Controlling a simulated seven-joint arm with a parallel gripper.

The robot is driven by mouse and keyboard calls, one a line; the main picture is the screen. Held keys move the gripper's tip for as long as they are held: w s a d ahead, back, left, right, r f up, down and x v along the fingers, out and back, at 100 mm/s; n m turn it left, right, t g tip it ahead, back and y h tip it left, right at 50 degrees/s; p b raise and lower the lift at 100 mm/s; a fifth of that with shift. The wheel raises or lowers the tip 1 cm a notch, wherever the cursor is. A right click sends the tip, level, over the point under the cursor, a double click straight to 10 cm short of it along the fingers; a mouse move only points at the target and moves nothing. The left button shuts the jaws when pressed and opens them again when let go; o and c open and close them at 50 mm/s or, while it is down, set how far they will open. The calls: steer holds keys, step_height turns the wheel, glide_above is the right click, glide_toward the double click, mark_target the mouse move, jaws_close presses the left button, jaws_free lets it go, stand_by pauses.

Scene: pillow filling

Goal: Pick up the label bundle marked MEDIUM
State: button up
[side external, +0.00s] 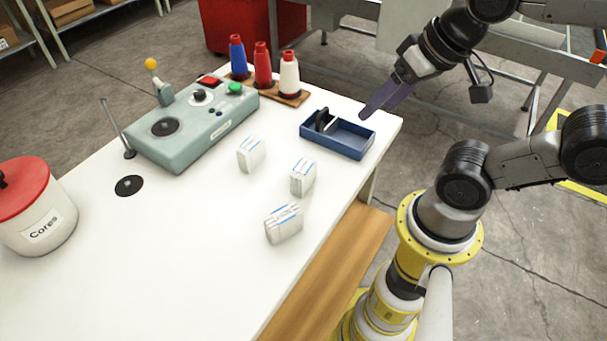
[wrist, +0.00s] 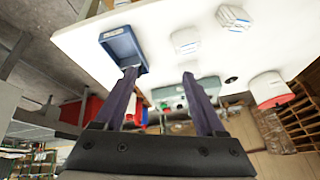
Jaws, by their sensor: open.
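Three white label bundles with blue bands stand apart on the white table. One bundle (side external: 251,154) is nearest the green machine, one bundle (side external: 303,177) is in the middle, and one bundle (side external: 284,223) is nearest the table's front edge. Their size markings are too small to read, so I cannot tell which is MEDIUM.
A blue tray (side external: 338,151) holding a dark item sits at the table's right edge; it also shows in the wrist view (wrist: 104,36). Behind are a green machine (side external: 185,148) and thread cones (side external: 262,66). A red-lidded Cores jar (side external: 40,235) stands left. The front-left tabletop is clear.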

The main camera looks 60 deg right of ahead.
steer(key=w+a+r+m+g, duration=0.15)
steer(key=w+m, duration=0.25)
steer(key=m, duration=0.5)
steer(key=m+g, duration=0.4)
glide_above(303, 166)
step_height(303, 166, down, 6)
steer(key=f, duration=0.7)
steer(key=shift+s+d+f, duration=0.1)
steer(key=shift+s+f, duration=0.2)
steer(key=shift+s, duration=0.1)
steer(key=shift+w+f, duration=0.2)
steer(key=shift+f, duration=1.35)
steer(key=shift+w+f, duration=0.15)
steer(key=shift+f, duration=1.4)
jaws_close()
